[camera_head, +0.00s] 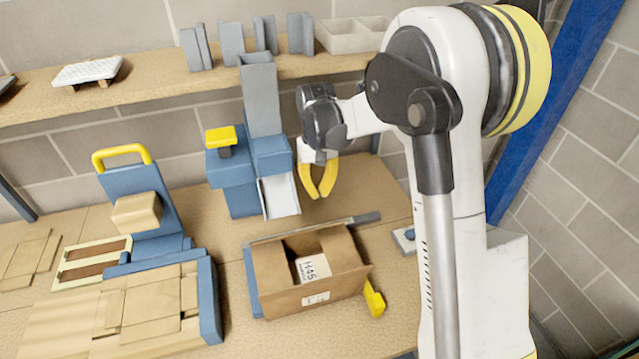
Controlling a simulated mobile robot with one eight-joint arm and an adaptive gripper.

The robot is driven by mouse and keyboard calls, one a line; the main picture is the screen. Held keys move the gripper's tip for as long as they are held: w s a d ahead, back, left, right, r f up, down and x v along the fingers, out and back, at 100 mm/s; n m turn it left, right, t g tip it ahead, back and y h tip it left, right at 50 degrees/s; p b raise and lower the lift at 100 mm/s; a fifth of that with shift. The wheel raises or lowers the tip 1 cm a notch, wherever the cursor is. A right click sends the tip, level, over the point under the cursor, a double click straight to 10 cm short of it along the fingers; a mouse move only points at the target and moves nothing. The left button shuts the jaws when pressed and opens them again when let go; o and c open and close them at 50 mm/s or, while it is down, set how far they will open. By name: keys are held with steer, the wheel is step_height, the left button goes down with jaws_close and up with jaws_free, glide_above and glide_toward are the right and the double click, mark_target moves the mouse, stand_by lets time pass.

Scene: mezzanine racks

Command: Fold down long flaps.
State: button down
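An open brown cardboard box (283,298) sits on the bench at centre, with a white label on its near side. Brown panels lie over the left and right of its opening. The gap between them shows a dark interior and a white card (313,267) marked H45. The near long flap (335,279) leans outward, not over the opening. The far long flap is hard to make out. My gripper (319,195) hangs above and behind the box, clear of it. Its yellow fingers point down, and their tips appear to meet with nothing between them.
A blue machine (232,180) with a grey chute stands behind the box. A yellow-handled blue stand (140,200) and flat cardboard stacks (150,305) are at left. A yellow piece (374,299) is at the box's right corner. A shelf (160,88) runs above; a blue post (545,110) is right.

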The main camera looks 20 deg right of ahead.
steer(key=shift+s+f, duration=0.55)
steer(key=shift+f, duration=0.6)
steer(key=shift+s+f, duration=0.55)
steer(key=shift+f, duration=0.6)
steer(key=shift+s+f, duration=0.55)
steer(key=shift+f, duration=0.6)
steer(key=shift+d, duration=0.15)
